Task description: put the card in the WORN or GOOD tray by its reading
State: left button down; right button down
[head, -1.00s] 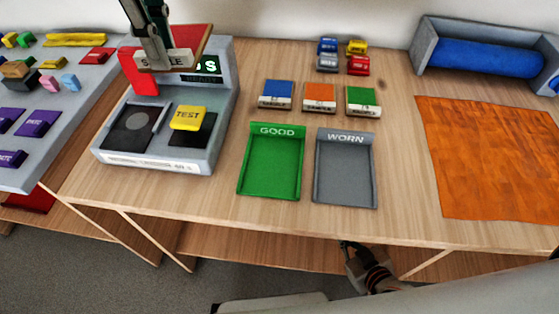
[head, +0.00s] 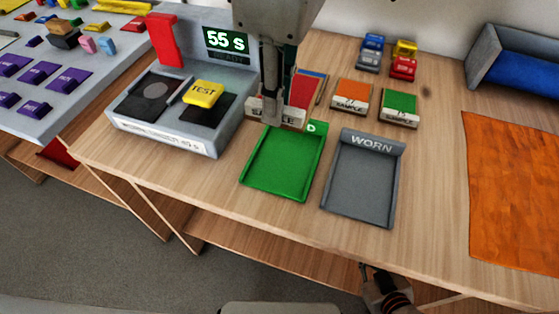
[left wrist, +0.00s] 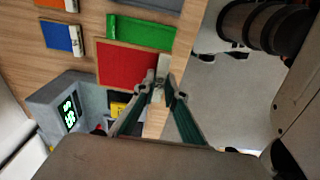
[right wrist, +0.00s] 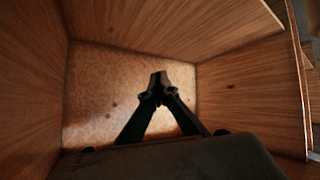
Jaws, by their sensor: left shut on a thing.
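My left gripper (head: 272,98) is shut on a red sample card (head: 305,90) by its pale label edge. It holds the card above the table, over the far end of the green GOOD tray (head: 283,175). In the left wrist view the card (left wrist: 125,66) hangs at the fingertips beside the GOOD tray. The grey WORN tray (head: 361,178) lies to the right; both trays look empty. The tester (head: 190,137) has a display (head: 227,41) reading 55 s and a yellow TEST button (head: 202,93). My right gripper (right wrist: 157,88) is shut and empty.
Orange (head: 352,95) and green (head: 399,106) sample cards lie behind the trays, and a blue one (left wrist: 58,37) is partly hidden. My right gripper is among wooden panels below the tabletop.

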aim_at(285, 109)
pick_arm(q)
notch_tip(285, 109, down, 10)
jog(key=shift+r+b, duration=0.2)
jog(key=shift+b, duration=0.45)
notch_tip(285, 109, down, 5)
jog(key=shift+b, duration=0.4)
jog(key=shift+f, duration=0.2)
jog(key=c, duration=2.1)
grip_release()
jog(key=shift+r, duration=0.25)
jog(key=r, duration=0.3)
jog(key=r+p, duration=0.1)
jog(key=r, duration=0.3)
jog(key=d+r+p, duration=0.1)
jog(key=r, duration=0.3)
jog(key=shift+s+r, duration=0.1)
jog(key=shift+s, duration=0.05)
jog(key=shift+r, duration=0.35)
pick_arm(e)
jog(key=shift+w+d+f, duration=0.1)
jog(key=shift+d, duration=0.05)
